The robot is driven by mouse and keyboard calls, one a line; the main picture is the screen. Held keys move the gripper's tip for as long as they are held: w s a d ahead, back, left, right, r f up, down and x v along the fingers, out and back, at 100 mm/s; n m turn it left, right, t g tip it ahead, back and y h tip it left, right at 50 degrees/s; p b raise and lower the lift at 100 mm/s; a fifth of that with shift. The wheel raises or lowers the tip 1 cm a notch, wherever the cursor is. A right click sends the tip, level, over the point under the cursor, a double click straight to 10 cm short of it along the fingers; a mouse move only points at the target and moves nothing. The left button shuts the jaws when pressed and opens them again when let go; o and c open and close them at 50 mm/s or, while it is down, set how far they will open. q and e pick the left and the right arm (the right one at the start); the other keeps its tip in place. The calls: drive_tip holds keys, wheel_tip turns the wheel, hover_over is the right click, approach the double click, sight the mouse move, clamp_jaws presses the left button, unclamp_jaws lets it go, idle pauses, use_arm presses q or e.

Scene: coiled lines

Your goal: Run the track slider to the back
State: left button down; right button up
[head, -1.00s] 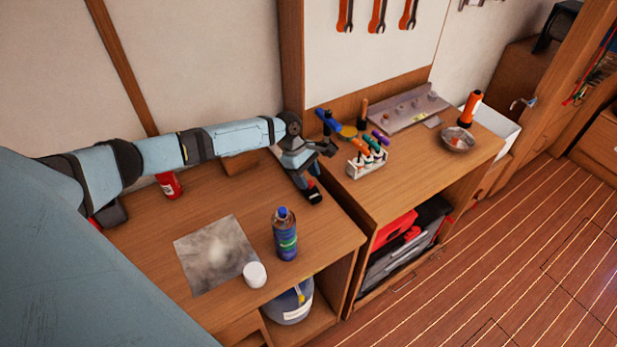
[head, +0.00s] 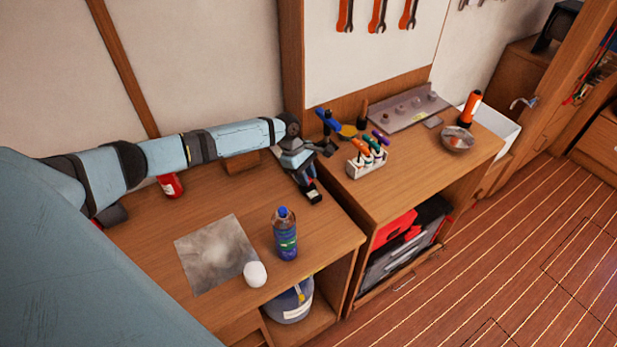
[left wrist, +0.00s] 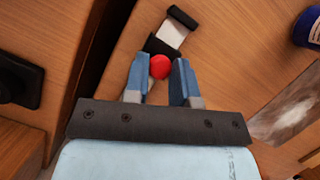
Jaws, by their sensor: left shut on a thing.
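The track slider shows in the left wrist view as a round red knob (left wrist: 160,66) on a dark carriage, on a short pale rail (left wrist: 172,34) with a black end block (left wrist: 189,17). My left gripper (left wrist: 158,75) is shut on the red knob, one blue finger on each side. The rail's front black end block (head: 314,197) shows just in front of the fingers, with a pale stretch of rail between. My right gripper is not in view.
A red can (head: 169,186) and a wooden block (head: 240,163) are behind.

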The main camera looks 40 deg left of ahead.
use_arm(q)
drive_tip(key=a, duration=0.2)
drive_tip(key=w+a, duration=0.1)
drive_tip(key=a, duration=0.1)
drive_tip(key=w+a, duration=0.1)
drive_tip(key=a, duration=0.1)
drive_tip(key=shift+w, duration=0.25)
drive_tip(key=w+a+b, duration=0.1)
drive_tip(key=a, duration=0.2)
drive_tip(key=w+a+b, duration=0.1)
drive_tip(key=a, duration=0.2)
drive_tip(key=w+a+b, duration=0.1)
drive_tip(key=w+a, duration=0.1)
drive_tip(key=a, duration=0.1)
drive_tip(key=shift+a+f, duration=0.1)
drive_tip(key=shift+a, duration=0.1)
drive_tip(key=shift+w+a+b, duration=0.1)
drive_tip(key=shift+a+b, duration=0.25)
drive_tip(key=shift+a, duration=0.1)
drive_tip(key=c, duration=0.9)
unclamp_jaws()
drive_tip(key=shift+c, duration=0.2)
wheel_tip(320, 180, up, 20)
